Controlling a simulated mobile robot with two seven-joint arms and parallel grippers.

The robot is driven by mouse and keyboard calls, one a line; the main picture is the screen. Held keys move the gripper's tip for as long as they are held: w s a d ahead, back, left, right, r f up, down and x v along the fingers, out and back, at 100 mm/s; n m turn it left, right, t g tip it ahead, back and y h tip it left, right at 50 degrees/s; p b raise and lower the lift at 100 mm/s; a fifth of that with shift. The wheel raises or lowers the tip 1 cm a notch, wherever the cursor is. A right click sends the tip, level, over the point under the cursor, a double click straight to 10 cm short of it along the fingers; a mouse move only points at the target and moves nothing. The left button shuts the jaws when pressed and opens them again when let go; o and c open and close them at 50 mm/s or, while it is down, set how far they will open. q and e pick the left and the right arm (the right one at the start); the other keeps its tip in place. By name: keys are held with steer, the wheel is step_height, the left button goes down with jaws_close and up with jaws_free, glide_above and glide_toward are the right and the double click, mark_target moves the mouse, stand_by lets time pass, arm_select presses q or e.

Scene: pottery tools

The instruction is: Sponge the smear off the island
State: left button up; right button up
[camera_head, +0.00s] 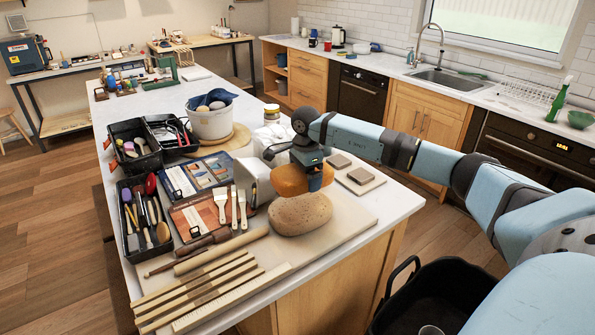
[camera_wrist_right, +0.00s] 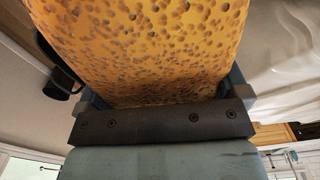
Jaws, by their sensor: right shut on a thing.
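My right gripper (camera_head: 311,178) reaches over the island (camera_head: 378,228) from the right. It is shut on an orange, pitted sponge (camera_head: 287,182), which also fills the top of the right wrist view (camera_wrist_right: 150,45). The sponge is just behind a larger tan, speckled lump (camera_head: 300,214), which rests on a pale board (camera_head: 345,224). I cannot tell whether the held sponge touches the surface below. I cannot make out the smear; the arm, sponge and lump hide part of the worktop. My left gripper is not in view.
Left of the sponge are white-handled brushes (camera_head: 241,209), a black tool tray (camera_head: 128,246) and wooden strips (camera_head: 195,293). A white bucket (camera_head: 211,122) stands behind. Small tiles (camera_head: 360,176) lie to the right. A black tub (camera_head: 440,290) is at the lower right.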

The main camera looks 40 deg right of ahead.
mark_target(306, 201)
steer(key=shift+s+f, duration=0.25)
steer(key=shift+f, duration=0.2)
steer(key=shift+s+f+b, duration=0.1)
steer(key=shift+f+b, duration=0.25)
steer(key=shift+b, duration=0.15)
steer(key=shift+f+b, duration=1.1)
steer(key=shift+f, duration=1.1)
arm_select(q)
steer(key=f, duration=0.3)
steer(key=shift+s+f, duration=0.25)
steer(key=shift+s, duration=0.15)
arm_select(e)
steer(key=o, duration=0.5)
step_height(306, 201, up, 13)
steer(key=shift+f+b, duration=0.2)
steer(key=shift+b, duration=0.35)
steer(key=shift+r, duration=0.65)
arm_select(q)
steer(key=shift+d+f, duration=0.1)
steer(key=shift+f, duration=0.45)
